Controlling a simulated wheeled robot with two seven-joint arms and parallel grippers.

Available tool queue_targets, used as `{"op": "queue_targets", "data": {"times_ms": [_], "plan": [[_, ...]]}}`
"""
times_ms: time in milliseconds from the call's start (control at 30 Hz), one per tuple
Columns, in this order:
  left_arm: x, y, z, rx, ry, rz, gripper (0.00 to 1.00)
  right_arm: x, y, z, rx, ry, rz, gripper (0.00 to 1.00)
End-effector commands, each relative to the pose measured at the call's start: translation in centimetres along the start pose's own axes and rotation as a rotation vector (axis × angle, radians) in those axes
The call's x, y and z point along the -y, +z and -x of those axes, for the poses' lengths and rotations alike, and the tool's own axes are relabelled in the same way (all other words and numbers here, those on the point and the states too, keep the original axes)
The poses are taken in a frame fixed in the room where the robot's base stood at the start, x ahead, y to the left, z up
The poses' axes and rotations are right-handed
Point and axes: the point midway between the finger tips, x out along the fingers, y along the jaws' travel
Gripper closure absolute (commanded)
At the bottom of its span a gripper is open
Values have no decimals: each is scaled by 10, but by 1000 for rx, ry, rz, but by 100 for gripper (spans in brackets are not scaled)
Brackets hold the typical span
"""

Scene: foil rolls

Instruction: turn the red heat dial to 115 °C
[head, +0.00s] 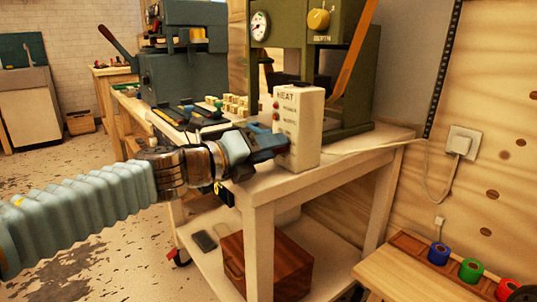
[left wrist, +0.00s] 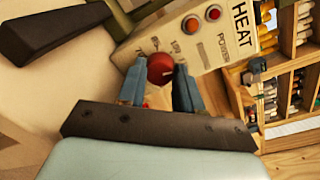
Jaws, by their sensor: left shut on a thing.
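The cream heat box (head: 308,128) stands on the wooden bench, with its lettered face toward my left gripper. In the left wrist view the box (left wrist: 212,50) shows the word HEAT and two small round lamps (left wrist: 202,18). The red heat dial (left wrist: 160,68) sits between the two blue fingers of my left gripper (left wrist: 157,78), which is shut on it. In the head view the gripper (head: 275,143) reaches the box from the left and hides the dial. The dial's marks are too small and blurred to read. My right gripper is not in view.
A green press (head: 350,60) with a gauge and a yellow knob stands behind the box. Small wooden blocks (head: 232,103) lie on the bench to the left. A brown wooden box (head: 275,265) is on the lower shelf. Coloured foil rolls (head: 470,271) are at the lower right.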

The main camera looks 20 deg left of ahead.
Motion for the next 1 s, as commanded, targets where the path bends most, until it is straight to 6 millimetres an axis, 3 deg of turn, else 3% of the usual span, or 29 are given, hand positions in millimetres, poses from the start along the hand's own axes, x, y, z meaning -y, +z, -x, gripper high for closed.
{"op": "queue_targets", "data": {"times_ms": [400,933,967,1000], "plan": [[-2,-3,0,9,1,-178,96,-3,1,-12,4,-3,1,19],[-2,-3,-1,9,1,-199,96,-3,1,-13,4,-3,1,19],[-2,-3,-1,10,1,-199,62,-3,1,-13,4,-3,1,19],[-2,-2,-1,10,1,-199,56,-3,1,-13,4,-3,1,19]]}}
